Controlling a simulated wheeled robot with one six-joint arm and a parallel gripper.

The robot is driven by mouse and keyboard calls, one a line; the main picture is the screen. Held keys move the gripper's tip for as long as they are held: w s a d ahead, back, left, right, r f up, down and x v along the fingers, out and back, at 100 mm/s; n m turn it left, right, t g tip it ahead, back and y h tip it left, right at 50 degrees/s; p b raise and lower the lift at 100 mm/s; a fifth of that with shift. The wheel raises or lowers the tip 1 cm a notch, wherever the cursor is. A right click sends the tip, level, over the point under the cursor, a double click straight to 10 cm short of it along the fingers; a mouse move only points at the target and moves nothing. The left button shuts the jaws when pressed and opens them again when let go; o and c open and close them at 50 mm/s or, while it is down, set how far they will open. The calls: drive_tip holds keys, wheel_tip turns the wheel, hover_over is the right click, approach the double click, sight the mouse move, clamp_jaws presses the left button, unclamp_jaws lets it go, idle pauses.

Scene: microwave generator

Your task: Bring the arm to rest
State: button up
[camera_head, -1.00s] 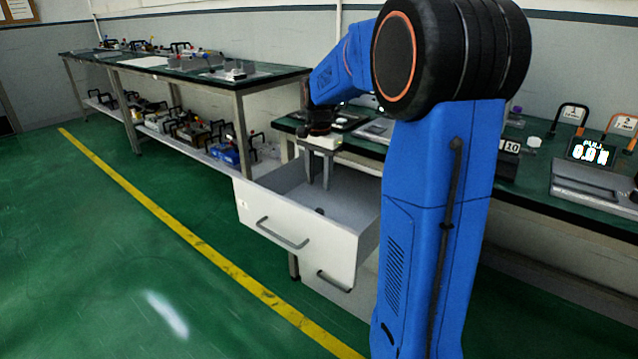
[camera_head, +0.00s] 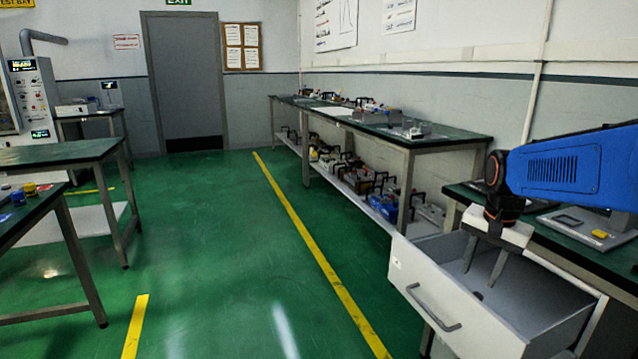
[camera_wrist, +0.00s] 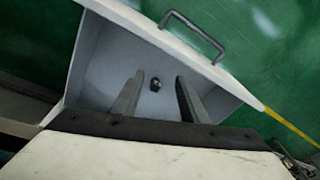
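My arm (camera_head: 565,170) reaches in from the right edge of the head view, its gripper pointing down. My gripper (camera_head: 479,278) hangs over an open white drawer (camera_head: 455,322). In the wrist view its two fingers (camera_wrist: 158,80) are spread apart with nothing held between them. A small dark object (camera_wrist: 155,84) lies on the drawer floor and shows in the gap between the fingers. It also shows as a dark spot below the fingertips in the head view (camera_head: 478,295). I cannot tell how far the tips are above it.
The drawer projects from under a green-topped bench (camera_head: 580,240) at right, its handle (camera_head: 430,308) facing the aisle. Another bench (camera_head: 430,145) with equipment stands behind. Tables (camera_head: 60,155) stand at left. The green floor between is clear, with a yellow line (camera_head: 310,240).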

drive_tip(key=s+a+f+n+t, duration=0.1)
drive_tip(key=s+a+n, duration=0.3)
drive_tip(key=s, duration=0.6)
drive_tip(key=s+a+f+n+t, duration=0.2)
drive_tip(key=s+a+f+n, duration=0.1)
drive_tip(key=s, duration=0.8)
drive_tip(key=shift+s+a+f+n, duration=0.3)
drive_tip(key=shift+a+n, duration=0.55)
drive_tip(key=shift+n, duration=0.35)
drive_tip(key=shift+c, duration=0.4)
